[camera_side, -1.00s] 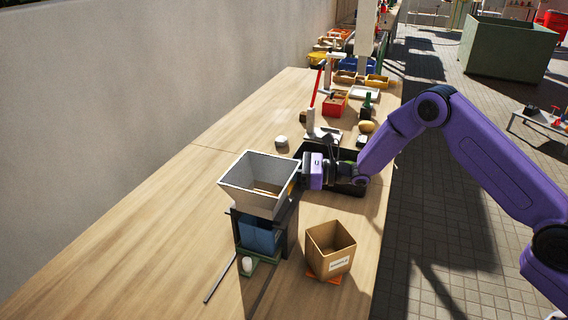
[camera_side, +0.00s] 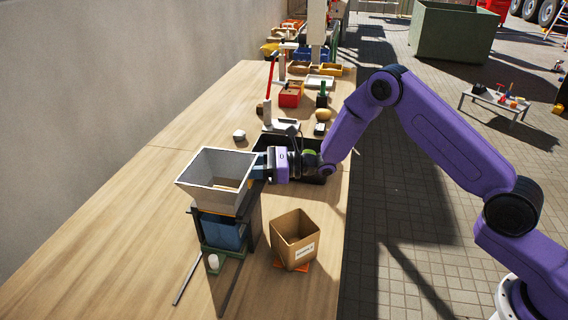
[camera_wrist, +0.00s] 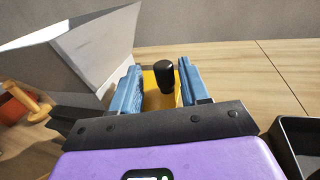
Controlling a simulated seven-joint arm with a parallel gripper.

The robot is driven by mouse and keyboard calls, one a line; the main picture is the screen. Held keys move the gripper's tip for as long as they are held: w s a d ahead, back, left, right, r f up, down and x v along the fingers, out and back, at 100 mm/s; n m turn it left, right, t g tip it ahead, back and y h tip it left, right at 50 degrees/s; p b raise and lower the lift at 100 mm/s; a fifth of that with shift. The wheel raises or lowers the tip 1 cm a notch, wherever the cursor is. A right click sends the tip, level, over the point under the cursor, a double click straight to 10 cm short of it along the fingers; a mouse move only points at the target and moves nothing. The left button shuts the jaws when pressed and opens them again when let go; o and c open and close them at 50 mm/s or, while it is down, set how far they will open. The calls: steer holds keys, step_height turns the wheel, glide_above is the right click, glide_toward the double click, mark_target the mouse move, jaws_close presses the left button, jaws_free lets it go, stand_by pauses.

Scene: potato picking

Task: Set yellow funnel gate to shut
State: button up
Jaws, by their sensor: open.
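The grey-white funnel (camera_side: 215,182) stands on a dark frame on the bench, with a blue block below it. In the wrist view its slanted wall (camera_wrist: 85,50) fills the upper left. A yellow gate part (camera_wrist: 158,90) with a black knob (camera_wrist: 164,74) shows between my fingers. My gripper (camera_wrist: 161,85) is open, with one blue finger on each side of the yellow part. I cannot tell whether either finger touches it. In the side view my gripper (camera_side: 260,166) is at the funnel's right side, and its fingers partly merge with the frame. How far the gate is slid is hidden.
An open cardboard box (camera_side: 295,240) stands right of the funnel frame. A black tray (camera_side: 312,172) lies behind my gripper. A thin bar (camera_side: 187,279) and a small white cup (camera_side: 213,261) are in front. The bench at left is clear.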

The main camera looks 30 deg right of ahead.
steer(key=v, duration=1.5)
steer(key=shift+s+d, duration=0.15)
steer(key=shift+d, duration=0.05)
steer(key=s+a+r+n+g+h, duration=0.1)
steer(key=s+a+r+n+g, duration=0.15)
steer(key=s+n+g, duration=0.45)
steer(key=s+a+r+n+g+h, duration=0.1)
steer(key=s+a+n+g+h, duration=0.2)
steer(key=s, duration=0.6)
steer(key=s+a+r+n+g, duration=0.2)
steer(key=s+n+g, duration=0.4)
steer(key=s+n, duration=0.15)
steer(key=s+d+n+h, duration=0.6)
steer(key=s+n+h, duration=0.2)
steer(key=s, duration=0.3)
steer(key=s+d+n+t+h, duration=0.2)
steer(key=d+n+t, duration=0.5)
steer(key=n, duration=0.4)
steer(key=shift+s+d+r+h, duration=0.2)
steer(key=shift+d+r+h, duration=0.2)
steer(key=shift+d+h, duration=0.2)
